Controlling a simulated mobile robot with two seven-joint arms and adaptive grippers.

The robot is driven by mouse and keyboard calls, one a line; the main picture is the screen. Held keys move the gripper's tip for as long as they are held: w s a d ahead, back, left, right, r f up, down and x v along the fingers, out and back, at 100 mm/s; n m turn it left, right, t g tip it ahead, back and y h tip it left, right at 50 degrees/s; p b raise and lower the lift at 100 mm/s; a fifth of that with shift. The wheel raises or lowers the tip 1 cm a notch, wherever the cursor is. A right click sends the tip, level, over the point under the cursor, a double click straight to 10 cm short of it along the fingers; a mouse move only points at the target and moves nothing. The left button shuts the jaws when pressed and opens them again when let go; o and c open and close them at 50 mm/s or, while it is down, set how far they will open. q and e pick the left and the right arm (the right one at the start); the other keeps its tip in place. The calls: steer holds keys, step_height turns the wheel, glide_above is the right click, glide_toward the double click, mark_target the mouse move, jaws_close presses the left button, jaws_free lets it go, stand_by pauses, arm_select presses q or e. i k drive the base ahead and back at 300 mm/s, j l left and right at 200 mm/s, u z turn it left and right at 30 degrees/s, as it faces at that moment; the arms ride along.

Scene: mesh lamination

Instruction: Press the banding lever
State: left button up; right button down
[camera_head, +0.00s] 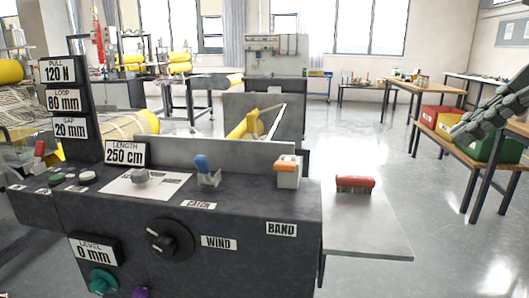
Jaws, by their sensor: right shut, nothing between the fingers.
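The banding lever (288,164) has an orange top on a pale block. It stands at the right end of the dark machine console (130,215), behind the BAND label (282,229). My right gripper (462,132) comes in at the right edge of the head view. It is dark grey, shut and empty, and well apart from the lever, to its right and higher in the picture. My left gripper is not in view.
A blue-topped lever (205,168) by the CATCH label and a black WIND knob (170,240) share the console. A red brush (355,184) lies on the grey side shelf (375,230). A wooden table (455,146) with coloured bins stands right.

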mark_target(288, 163)
steer(key=i+j, duration=0.35)
steer(key=j, duration=0.15)
steer(key=i+j, duration=0.35)
steer(key=j, duration=0.1)
